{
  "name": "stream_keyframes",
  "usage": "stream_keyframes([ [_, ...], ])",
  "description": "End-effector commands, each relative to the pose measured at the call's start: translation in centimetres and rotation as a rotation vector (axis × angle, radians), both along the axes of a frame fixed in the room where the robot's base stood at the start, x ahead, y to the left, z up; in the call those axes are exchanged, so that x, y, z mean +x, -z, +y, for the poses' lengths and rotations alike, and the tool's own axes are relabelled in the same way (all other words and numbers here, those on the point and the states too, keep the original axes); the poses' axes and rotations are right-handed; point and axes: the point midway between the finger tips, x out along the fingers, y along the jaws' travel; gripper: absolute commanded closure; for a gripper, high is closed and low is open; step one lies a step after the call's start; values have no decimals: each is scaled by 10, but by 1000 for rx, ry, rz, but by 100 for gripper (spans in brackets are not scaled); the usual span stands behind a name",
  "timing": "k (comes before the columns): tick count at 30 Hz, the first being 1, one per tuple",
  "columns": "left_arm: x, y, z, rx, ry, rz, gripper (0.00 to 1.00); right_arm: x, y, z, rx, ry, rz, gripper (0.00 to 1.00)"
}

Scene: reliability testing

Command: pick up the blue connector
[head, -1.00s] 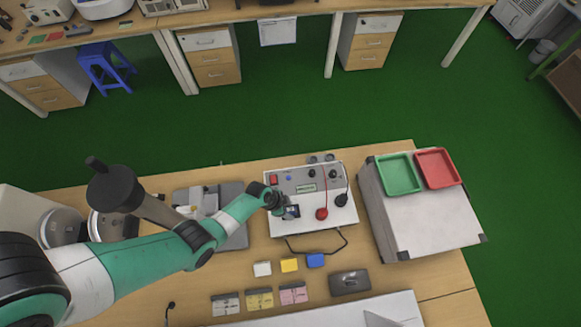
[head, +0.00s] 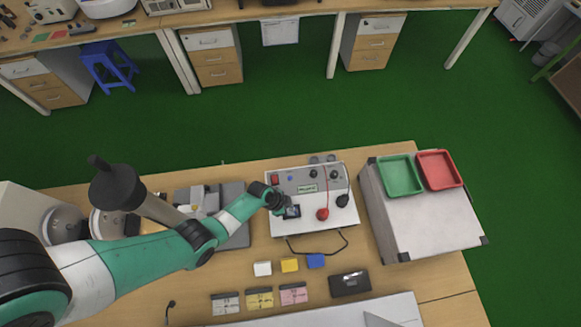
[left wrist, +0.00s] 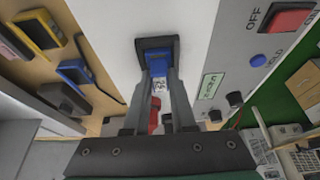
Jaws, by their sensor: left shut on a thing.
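My left gripper (head: 283,204) is over the left part of the white test panel (head: 330,222). In the left wrist view its fingers (left wrist: 160,84) point down at a dark square socket (left wrist: 144,44) on the panel. They are shut on a blue connector (left wrist: 156,65) that carries a white printed label. The connector's far end is at the socket; I cannot tell how deep it sits. A second blue piece (head: 316,261) lies on the table in front of the panel, beside a yellow one (head: 289,265) and a white one (head: 262,269). My right gripper is not in view.
Red (head: 322,214) and black (head: 342,200) plugs with leads stand on the panel's right part. A black cable (head: 340,246) loops in front. A grey case bearing green (head: 399,187) and red (head: 457,183) trays stands right. Several labelled cards lie in front.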

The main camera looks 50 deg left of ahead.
Motion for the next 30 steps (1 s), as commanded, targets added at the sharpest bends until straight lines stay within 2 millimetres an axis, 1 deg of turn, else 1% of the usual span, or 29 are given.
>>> stream_keyframes([
  [4,0,-15,0,1,1,-2,100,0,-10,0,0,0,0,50],
  [7,1,-36,0,0,-1,-4,100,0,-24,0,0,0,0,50],
  [8,-2,-44,-1,0,0,-2,100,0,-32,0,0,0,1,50],
  [11,-20,-69,-10,0,1,0,100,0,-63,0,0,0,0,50],
  [12,-27,-80,-13,0,1,1,100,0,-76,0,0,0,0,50],
  [15,-46,-106,-22,0,2,1,100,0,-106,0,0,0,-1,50],
  [17,-65,-107,-31,0,3,4,100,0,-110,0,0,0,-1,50],
  [18,-75,-111,-36,0,4,3,100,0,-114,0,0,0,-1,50],
  [22,-102,-120,-49,0,3,1,100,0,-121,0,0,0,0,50],
  [24,-112,-125,-54,0,3,0,100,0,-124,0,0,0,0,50],
  [27,-122,-128,-59,1,2,0,100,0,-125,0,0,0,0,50],
  [30,-126,-129,-61,0,1,-1,100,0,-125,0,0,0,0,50],
])
